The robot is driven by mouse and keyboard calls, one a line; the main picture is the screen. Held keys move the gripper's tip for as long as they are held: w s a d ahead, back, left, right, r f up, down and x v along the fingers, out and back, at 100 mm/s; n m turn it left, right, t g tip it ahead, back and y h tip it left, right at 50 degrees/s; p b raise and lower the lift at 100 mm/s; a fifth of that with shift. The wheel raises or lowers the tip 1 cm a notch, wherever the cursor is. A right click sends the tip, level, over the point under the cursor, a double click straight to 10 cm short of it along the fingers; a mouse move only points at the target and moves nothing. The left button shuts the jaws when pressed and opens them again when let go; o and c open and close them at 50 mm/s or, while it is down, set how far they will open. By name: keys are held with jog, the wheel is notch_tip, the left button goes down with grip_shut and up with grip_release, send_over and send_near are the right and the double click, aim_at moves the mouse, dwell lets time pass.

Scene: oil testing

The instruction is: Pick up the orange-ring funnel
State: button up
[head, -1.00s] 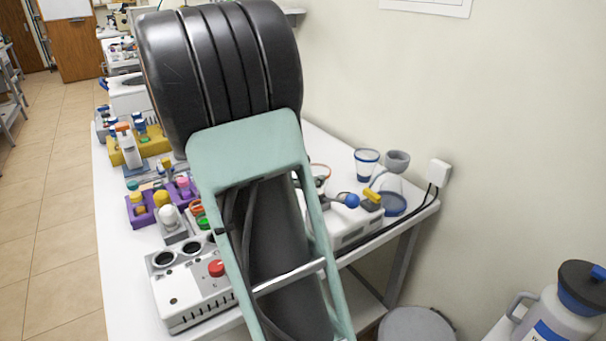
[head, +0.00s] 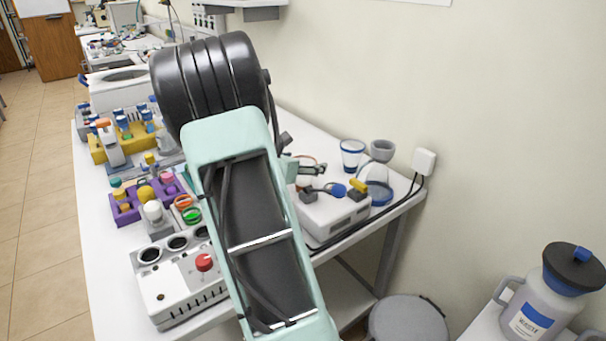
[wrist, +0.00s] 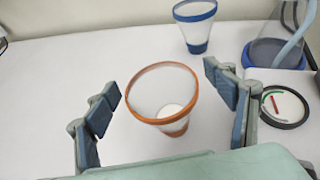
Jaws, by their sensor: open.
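The orange-ring funnel (wrist: 162,92) is a translucent white cup with an orange rim and a narrower orange-ringed foot. In the wrist view it stands on the white table between the two spread fingers of my gripper (wrist: 165,90). There is a visible gap on each side. In the head view only part of its orange rim (head: 305,158) shows, behind my arm and gripper (head: 312,178); the rest is hidden. My gripper is open and holds nothing.
A blue-ring funnel (wrist: 195,28) stands behind the orange one. A clear vessel with a blue base (wrist: 272,54) is at the back right. A white device (head: 335,218) sits near the table's right edge.

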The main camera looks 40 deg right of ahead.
jog(key=c, duration=1.3)
jog(key=shift+o, duration=0.2)
jog(key=shift+r, duration=0.1)
